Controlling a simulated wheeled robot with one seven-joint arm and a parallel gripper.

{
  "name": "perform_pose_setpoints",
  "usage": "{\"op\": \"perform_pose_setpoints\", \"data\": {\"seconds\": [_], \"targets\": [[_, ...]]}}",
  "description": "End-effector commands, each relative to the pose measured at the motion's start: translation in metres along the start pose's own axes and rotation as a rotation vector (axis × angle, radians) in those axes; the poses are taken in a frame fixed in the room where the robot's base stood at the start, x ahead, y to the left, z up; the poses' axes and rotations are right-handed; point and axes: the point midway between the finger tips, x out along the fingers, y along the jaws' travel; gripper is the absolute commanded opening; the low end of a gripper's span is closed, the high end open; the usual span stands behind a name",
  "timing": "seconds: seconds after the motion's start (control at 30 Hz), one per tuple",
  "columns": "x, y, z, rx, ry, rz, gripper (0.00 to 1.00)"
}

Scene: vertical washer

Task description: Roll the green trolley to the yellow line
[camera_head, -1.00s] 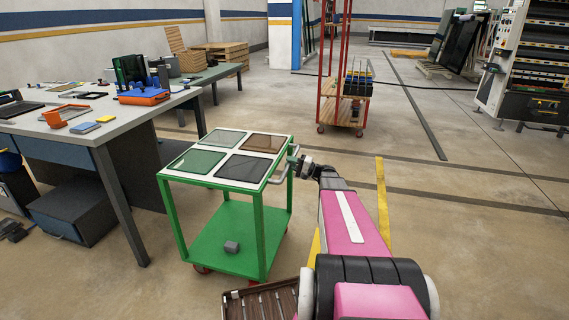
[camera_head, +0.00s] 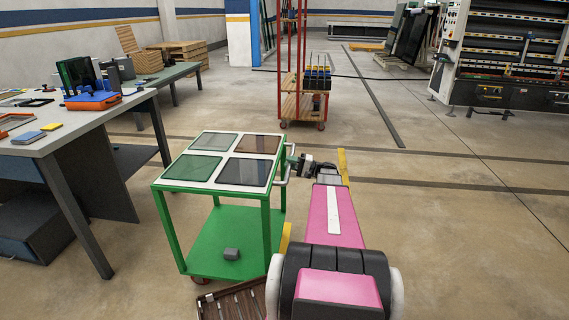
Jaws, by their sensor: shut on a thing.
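The green trolley (camera_head: 230,236) stands left of my arm, with several dark and greenish glass panes on its white top and a small grey block (camera_head: 231,254) on its lower shelf. Its light handle (camera_head: 283,170) is on the right side. My gripper (camera_head: 291,164) is at that handle and shut on it; the fingertips are small and partly hidden. The yellow line (camera_head: 343,166) on the floor shows just beyond my gripper, with another piece (camera_head: 285,238) between the trolley and my pink arm. The arm hides the rest of it.
A grey workbench (camera_head: 60,135) with tools stands close at the left of the trolley. A slatted brown pallet-like thing (camera_head: 232,302) lies at the trolley's near side. A red-framed cart (camera_head: 287,105) stands behind. Floor at the right is clear.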

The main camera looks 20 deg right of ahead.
Motion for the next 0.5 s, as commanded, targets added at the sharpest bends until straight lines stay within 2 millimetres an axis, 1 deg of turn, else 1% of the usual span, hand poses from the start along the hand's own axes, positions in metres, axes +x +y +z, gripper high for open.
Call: {"op": "perform_pose_setpoints", "data": {"seconds": [0.37, 0.4, 0.47, 0.5], "targets": [[-0.0020, 0.0007, 0.0002, 0.001, -0.002, 0.003, 0.00], [-0.0020, 0.0007, 0.0002, 0.001, -0.002, 0.003, 0.30], [-0.0020, 0.0006, 0.0002, 0.001, -0.002, 0.003, 0.47], [-0.0019, 0.0005, 0.0002, 0.001, -0.001, 0.003, 0.47]]}}
